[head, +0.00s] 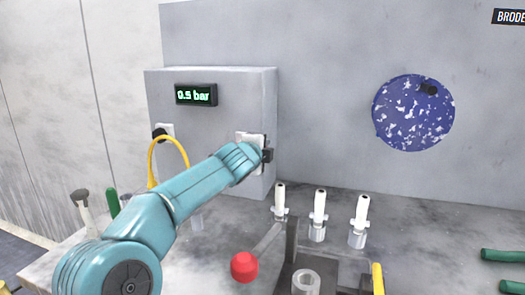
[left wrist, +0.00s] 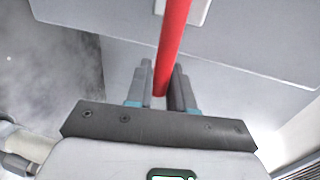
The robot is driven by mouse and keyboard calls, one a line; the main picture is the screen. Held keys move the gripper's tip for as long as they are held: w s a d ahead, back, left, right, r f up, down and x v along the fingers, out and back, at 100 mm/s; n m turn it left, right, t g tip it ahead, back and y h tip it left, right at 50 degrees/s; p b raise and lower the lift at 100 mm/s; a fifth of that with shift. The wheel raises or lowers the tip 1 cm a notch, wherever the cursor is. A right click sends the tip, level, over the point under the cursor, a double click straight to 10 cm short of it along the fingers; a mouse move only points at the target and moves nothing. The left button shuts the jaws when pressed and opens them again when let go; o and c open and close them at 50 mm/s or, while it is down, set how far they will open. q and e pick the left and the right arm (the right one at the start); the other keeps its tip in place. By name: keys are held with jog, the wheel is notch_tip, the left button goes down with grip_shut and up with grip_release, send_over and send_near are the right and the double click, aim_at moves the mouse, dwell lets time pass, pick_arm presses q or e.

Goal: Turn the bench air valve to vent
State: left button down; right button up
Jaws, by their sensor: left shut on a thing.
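The air valve's white plate (head: 243,136) is on the front of a grey box, mostly behind my left gripper (head: 266,155) in the head view. In the left wrist view, a red valve lever (left wrist: 174,38) runs from the white plate (left wrist: 198,12) down between the fingers of my left gripper (left wrist: 164,85). The gripper is shut on the lever near its end. The lever is hidden in the head view. A display (head: 196,95) on the box reads 0.5 bar in green. My right gripper is not in view.
A yellow hose (head: 153,160) loops from a fitting on the box, beside my arm. Several white-topped bottles (head: 319,210) stand on the bench to the right. A red ball knob (head: 244,267) on a lever sits in front. A speckled blue disc (head: 413,113) is on the wall.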

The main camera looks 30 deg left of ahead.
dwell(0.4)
pick_arm(q)
jog(key=c, duration=1.1)
grip_release()
jog(key=shift+f, duration=0.1)
jog(key=shift+c, duration=0.2)
jog(key=b+v, duration=0.4)
jog(key=v, duration=1.2)
jog(key=shift+s, duration=0.1)
